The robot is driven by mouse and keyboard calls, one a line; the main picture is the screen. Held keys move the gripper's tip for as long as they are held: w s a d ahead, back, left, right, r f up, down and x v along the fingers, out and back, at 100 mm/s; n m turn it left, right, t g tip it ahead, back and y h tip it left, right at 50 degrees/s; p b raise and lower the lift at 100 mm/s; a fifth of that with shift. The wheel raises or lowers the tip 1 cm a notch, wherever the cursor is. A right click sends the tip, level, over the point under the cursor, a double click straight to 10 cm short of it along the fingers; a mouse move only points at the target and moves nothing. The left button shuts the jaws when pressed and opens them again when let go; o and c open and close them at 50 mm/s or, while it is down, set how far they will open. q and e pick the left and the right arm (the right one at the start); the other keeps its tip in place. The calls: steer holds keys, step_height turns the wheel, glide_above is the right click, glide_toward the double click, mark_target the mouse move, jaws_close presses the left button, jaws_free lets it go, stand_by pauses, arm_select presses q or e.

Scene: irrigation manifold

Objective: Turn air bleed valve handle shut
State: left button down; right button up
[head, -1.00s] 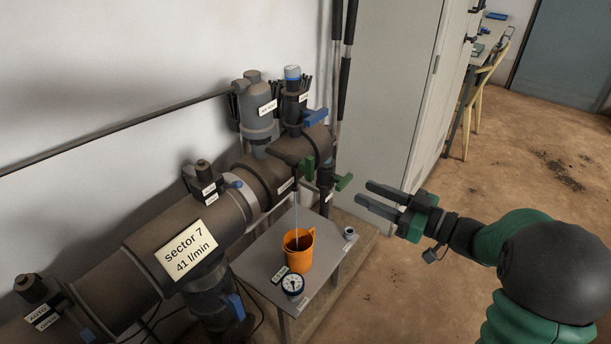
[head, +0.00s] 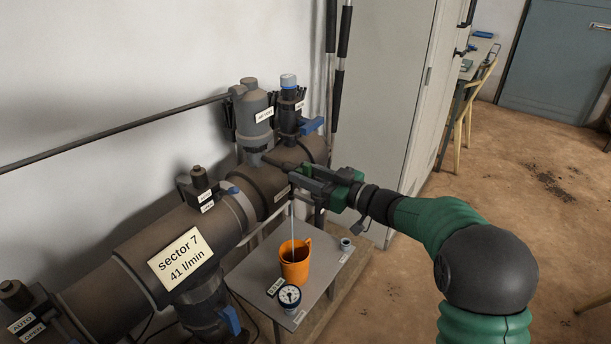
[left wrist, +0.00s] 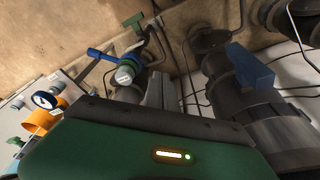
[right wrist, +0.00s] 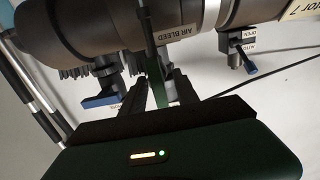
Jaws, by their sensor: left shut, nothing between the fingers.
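The green air bleed valve handle (right wrist: 158,82) shows in the right wrist view below the "AIR BLEED" label (right wrist: 174,33) on the dark pipe. It stands between the two fingers of my right gripper (right wrist: 160,88), with what looks like a gap on each side. In the head view my right gripper (head: 290,178) is at the pipe above the small table and hides the green handle. My left gripper (left wrist: 155,90) is outside the head view. Its fingers are shut and empty in the left wrist view, apart from the pipework beyond.
An orange cup (head: 294,268) with a thin tube into it and a round gauge (head: 289,296) stand on a small grey table (head: 258,262). Blue handles (head: 312,125) and (head: 229,320) are on nearby valves. A grey cabinet (head: 385,90) stands behind.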

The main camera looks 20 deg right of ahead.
steer(key=shift+d, duration=0.1)
steer(key=shift+d, duration=0.2)
steer(key=c, duration=0.5)
steer(key=shift+a, duration=0.1)
jaws_close()
